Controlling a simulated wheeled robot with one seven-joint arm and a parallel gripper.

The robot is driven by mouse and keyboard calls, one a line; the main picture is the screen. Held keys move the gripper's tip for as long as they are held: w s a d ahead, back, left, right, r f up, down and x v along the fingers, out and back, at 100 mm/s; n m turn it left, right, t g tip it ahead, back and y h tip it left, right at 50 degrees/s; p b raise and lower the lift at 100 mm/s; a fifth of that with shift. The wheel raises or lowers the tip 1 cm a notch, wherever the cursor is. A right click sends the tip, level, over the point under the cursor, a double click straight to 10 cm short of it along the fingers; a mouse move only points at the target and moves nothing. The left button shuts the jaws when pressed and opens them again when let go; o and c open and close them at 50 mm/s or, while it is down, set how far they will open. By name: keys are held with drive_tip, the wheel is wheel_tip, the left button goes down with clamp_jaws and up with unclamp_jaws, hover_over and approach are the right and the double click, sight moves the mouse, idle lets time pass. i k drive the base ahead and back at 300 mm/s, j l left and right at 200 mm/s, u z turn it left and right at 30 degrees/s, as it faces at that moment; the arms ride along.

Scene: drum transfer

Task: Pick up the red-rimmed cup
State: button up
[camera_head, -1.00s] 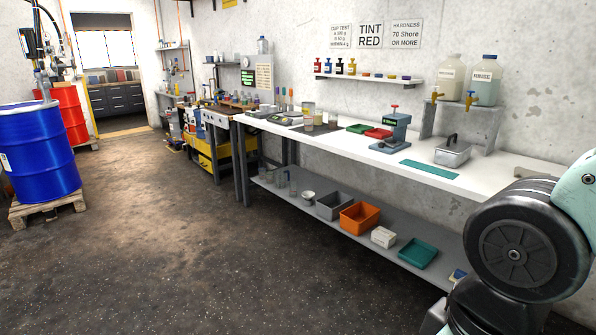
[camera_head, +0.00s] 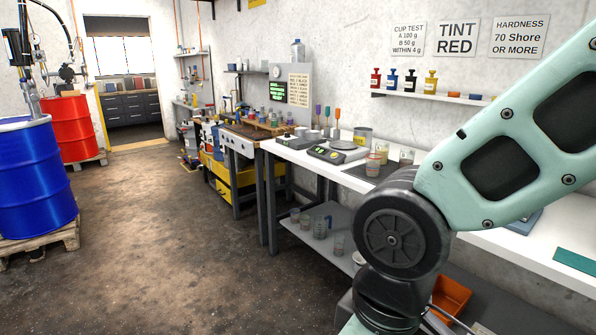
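Several small cups stand on the dark mat (camera_head: 352,172) on the white bench, just left of my arm. The front one (camera_head: 373,166) is clear with a reddish tint near its top and looks like the red-rimmed cup, though it is small here. A second cup (camera_head: 382,151) stands behind it, and a pale cup (camera_head: 406,156) stands to its right, close to my arm's outline. My arm's links cover the right of the view. My gripper is out of view, so what it holds is hidden.
A scale (camera_head: 337,152) stands left of the cups, and a grey tin (camera_head: 363,136) behind them. More cups (camera_head: 320,228) stand on the lower shelf (camera_head: 345,250). An orange bin (camera_head: 450,298) is partly behind my arm. The floor (camera_head: 180,240) left of the bench is clear.

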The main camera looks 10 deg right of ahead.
sight(374, 161)
drive_tip(key=i+z, duration=0.1)
drive_tip(key=i, duration=0.4)
drive_tip(key=i+j+z, duration=0.1)
drive_tip(key=i, duration=0.4)
drive_tip(key=i+j+z, duration=0.1)
drive_tip(key=i, duration=0.35)
drive_tip(key=i+j+z, duration=0.1)
drive_tip(key=i+z, duration=0.35)
drive_tip(key=i+j+z, duration=0.25)
drive_tip(key=z, duration=0.2)
drive_tip(key=i+j+z, duration=0.35)
drive_tip(key=z, duration=0.15)
drive_tip(key=i+j+z, duration=0.2)
drive_tip(key=j+z, duration=0.25)
